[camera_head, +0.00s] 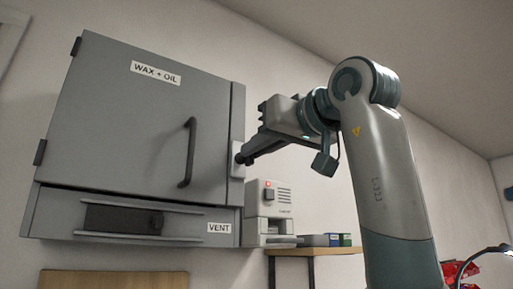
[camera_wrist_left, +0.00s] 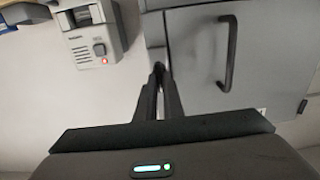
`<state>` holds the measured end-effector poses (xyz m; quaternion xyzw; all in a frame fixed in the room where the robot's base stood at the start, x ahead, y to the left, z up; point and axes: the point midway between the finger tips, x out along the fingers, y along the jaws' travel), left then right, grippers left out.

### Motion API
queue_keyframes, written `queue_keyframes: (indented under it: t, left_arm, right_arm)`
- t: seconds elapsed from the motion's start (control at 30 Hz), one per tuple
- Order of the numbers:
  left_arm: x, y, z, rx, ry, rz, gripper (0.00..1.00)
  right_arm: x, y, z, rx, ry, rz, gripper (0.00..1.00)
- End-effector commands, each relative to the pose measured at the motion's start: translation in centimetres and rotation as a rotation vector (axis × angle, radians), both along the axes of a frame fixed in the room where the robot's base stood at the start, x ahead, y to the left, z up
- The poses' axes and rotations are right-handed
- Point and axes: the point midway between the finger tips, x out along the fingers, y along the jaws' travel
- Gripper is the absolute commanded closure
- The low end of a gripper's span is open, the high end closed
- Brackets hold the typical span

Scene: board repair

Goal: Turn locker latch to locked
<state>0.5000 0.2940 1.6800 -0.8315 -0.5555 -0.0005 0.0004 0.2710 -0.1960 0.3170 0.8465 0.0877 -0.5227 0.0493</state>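The grey locker (camera_head: 130,130), labelled "WAX + OIL", hangs on the wall with its door closed. A pale latch plate (camera_head: 238,158) sits on its right edge beside the dark bar handle (camera_head: 188,153). My left gripper (camera_head: 242,158) reaches in from the right with its fingertips at this plate. My right gripper is out of view.
A grey device with a red light (camera_head: 270,200) stands just right of the locker, close under my left gripper. Small boxes (camera_head: 325,240) lie on a wooden shelf (camera_head: 300,252). The wall above the arm is clear.

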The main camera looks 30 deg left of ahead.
Motion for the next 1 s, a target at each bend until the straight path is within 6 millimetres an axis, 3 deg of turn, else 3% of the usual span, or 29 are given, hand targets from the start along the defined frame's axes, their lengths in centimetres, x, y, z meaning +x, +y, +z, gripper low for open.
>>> queue_keyframes:
  t: [0.5, 1.0]
  left_arm:
    - [0.1, 0.1, -0.1, 0.044, 0.109, 0.001, 1.0]
    - [0.2, 0.0, -0.2, 0.204, 0.496, 0.002, 1.0]
  right_arm:
    - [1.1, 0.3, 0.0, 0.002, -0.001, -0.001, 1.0]
    - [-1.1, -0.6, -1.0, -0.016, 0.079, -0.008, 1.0]
